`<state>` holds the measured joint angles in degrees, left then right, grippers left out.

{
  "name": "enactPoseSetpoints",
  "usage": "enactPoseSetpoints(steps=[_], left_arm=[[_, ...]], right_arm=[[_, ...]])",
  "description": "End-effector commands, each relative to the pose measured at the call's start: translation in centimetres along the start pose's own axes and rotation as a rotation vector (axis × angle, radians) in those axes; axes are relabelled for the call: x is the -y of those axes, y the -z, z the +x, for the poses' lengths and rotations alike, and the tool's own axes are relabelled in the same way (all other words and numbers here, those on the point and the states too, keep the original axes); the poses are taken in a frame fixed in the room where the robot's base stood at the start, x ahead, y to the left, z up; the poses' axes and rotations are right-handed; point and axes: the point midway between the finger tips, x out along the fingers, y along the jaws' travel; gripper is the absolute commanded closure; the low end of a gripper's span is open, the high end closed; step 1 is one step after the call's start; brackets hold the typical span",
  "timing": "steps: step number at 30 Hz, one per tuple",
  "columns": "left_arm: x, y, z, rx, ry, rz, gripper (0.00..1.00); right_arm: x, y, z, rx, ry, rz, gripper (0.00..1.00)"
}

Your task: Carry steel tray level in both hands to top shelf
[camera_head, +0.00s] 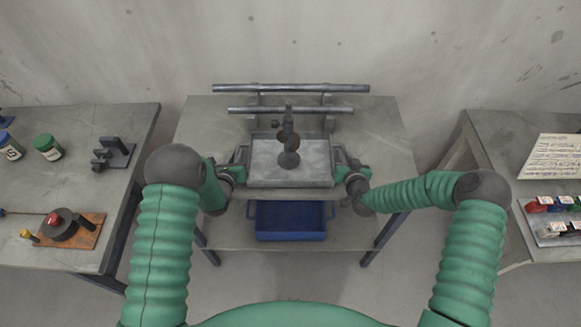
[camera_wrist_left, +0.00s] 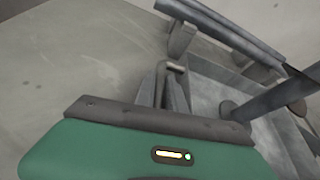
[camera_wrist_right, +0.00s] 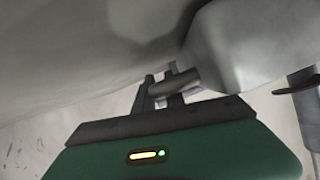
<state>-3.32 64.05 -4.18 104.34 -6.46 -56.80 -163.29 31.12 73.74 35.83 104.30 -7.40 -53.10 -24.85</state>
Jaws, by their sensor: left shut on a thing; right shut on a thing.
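The steel tray (camera_head: 312,160), grey and shallow with raised walls, is in the middle of the head view, over the front part of the centre table. It looks about level. A dark upright piece with a brownish top (camera_head: 289,150) stands on it. My left gripper (camera_head: 240,164) is shut on the handle at the tray's left side; that handle (camera_wrist_left: 172,68) shows between the fingers in the left wrist view. My right gripper (camera_head: 342,165) is shut on the right handle, also seen in the right wrist view (camera_wrist_right: 175,86). Whether the tray touches the tabletop I cannot tell.
Two horizontal steel bars (camera_head: 290,88) on supports stand behind the tray at the back of the centre table (camera_head: 385,140). Side tables with jars (camera_head: 47,147) and small parts (camera_head: 553,228) stand left and right.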

Motion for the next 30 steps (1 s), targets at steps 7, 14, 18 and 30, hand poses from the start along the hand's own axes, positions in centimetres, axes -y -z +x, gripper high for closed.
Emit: enactPoseSetpoints(steps=[7, 14, 18, 30], left_arm=[[-0.3, 0.6, 0.3, 0.000, -0.002, 0.000, 0.67], [-0.2, 0.7, 0.4, -0.001, -0.001, 0.000, 0.64], [-0.1, 0.7, 0.1, -0.002, 0.000, 0.000, 0.64], [-0.1, 0.7, -8.9, -0.003, -0.001, 0.000, 0.64]], right_arm=[[-0.2, -0.6, 0.3, 0.000, -0.002, 0.000, 0.67], [-0.2, -0.7, 0.4, 0.001, -0.001, 0.000, 0.64], [-0.2, -0.7, 0.4, 0.001, -0.001, 0.000, 0.64], [-0.1, -0.7, 0.4, 0.001, 0.000, 0.000, 0.64]])
